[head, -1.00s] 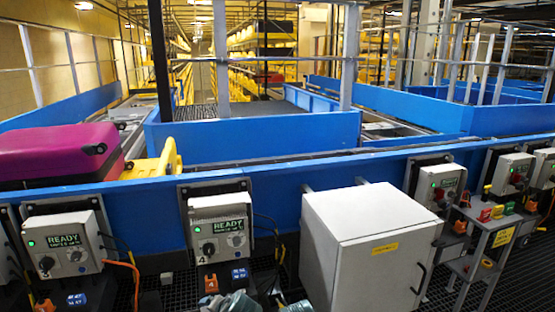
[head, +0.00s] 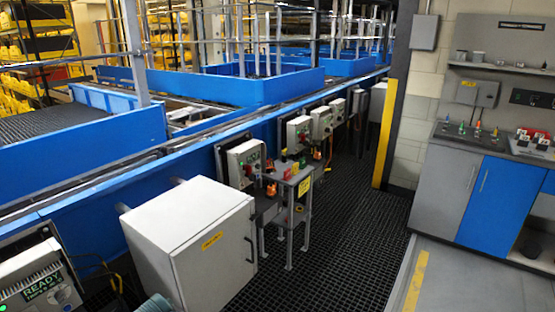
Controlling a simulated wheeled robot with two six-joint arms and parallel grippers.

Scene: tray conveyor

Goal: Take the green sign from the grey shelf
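A small grey stand (head: 290,182) with shelf levels is beside the blue conveyor wall, right of the white cabinet. Neither of my grippers shows in the head view.
The white cabinet (head: 195,240) stands in front of the conveyor's blue wall (head: 90,215). Dark grating floor (head: 340,235) is open to the right of the stand. A grey and blue workbench (head: 490,195) with small items and a yellow post (head: 384,135) are further right.

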